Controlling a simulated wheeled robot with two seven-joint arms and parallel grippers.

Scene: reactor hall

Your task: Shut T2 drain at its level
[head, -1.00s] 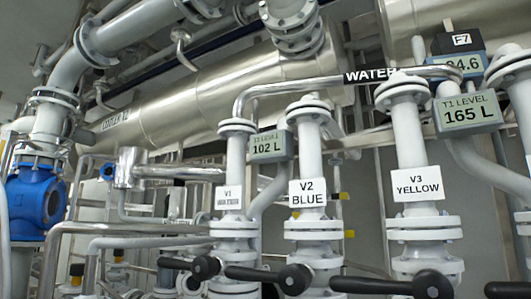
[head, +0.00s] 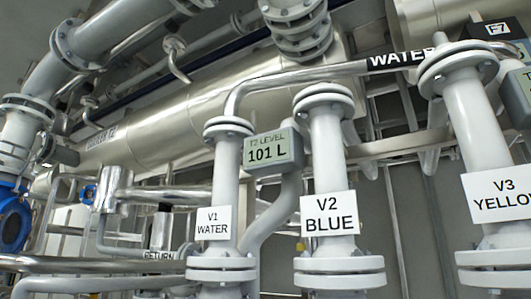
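The T2 level display (head: 273,152) reads 101 L and sits between the V1 and V2 pipes in the head view. A large horizontal steel tank (head: 200,110) lies behind the pipes; the small label at its left end seems to end in T2. No valve marked as the T2 drain can be made out. Neither gripper is in view.
White pipes carry the labels V1 WATER (head: 213,223), V2 BLUE (head: 329,215) and V3 YELLOW (head: 500,196). A steel WATER pipe (head: 300,80) crosses above them. A blue valve body (head: 12,222) is at the left edge.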

